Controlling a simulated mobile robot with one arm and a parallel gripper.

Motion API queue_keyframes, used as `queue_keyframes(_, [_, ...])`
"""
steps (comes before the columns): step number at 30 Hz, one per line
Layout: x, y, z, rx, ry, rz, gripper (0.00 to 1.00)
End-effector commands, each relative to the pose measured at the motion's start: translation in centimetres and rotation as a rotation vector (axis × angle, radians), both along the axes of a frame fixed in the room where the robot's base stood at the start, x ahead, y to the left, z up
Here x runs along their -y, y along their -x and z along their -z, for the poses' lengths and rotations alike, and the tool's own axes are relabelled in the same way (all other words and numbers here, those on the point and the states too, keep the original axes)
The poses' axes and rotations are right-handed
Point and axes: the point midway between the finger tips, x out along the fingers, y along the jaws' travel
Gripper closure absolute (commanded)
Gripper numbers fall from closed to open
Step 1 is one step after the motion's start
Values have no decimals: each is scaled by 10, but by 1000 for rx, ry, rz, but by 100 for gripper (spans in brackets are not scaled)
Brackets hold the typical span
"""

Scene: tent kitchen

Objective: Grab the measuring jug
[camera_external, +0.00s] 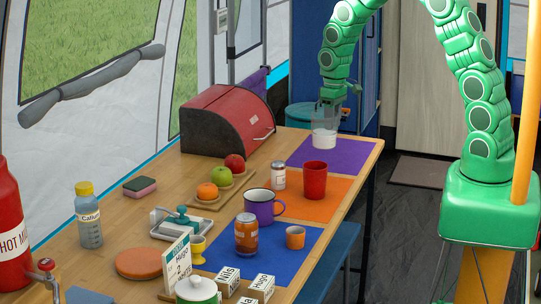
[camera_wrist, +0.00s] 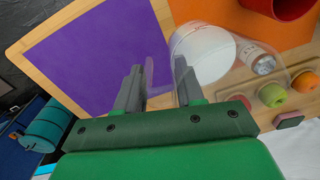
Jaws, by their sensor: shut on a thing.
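The measuring jug (camera_external: 324,138) is clear with white contents low inside. It is at the purple mat (camera_external: 346,154) at the far end of the table; I cannot tell whether it touches the mat. My gripper (camera_external: 330,107) reaches down to it from above. In the wrist view, the jug (camera_wrist: 205,55) is to the right of the fingers, and my gripper (camera_wrist: 158,82) is shut on its clear side, which looks like the handle. The exact contact is hard to see because the jug is transparent.
A red bread box (camera_external: 215,118) stands left of the jug. Fruit lies on a board (camera_external: 205,203). The purple mat around the jug is otherwise clear.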

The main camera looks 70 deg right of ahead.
Motion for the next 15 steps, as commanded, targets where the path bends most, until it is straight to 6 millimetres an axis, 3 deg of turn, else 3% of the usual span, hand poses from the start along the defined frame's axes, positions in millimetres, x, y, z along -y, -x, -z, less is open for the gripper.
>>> queue_keyframes(15, [-13,35,-18,1,0,0,100])
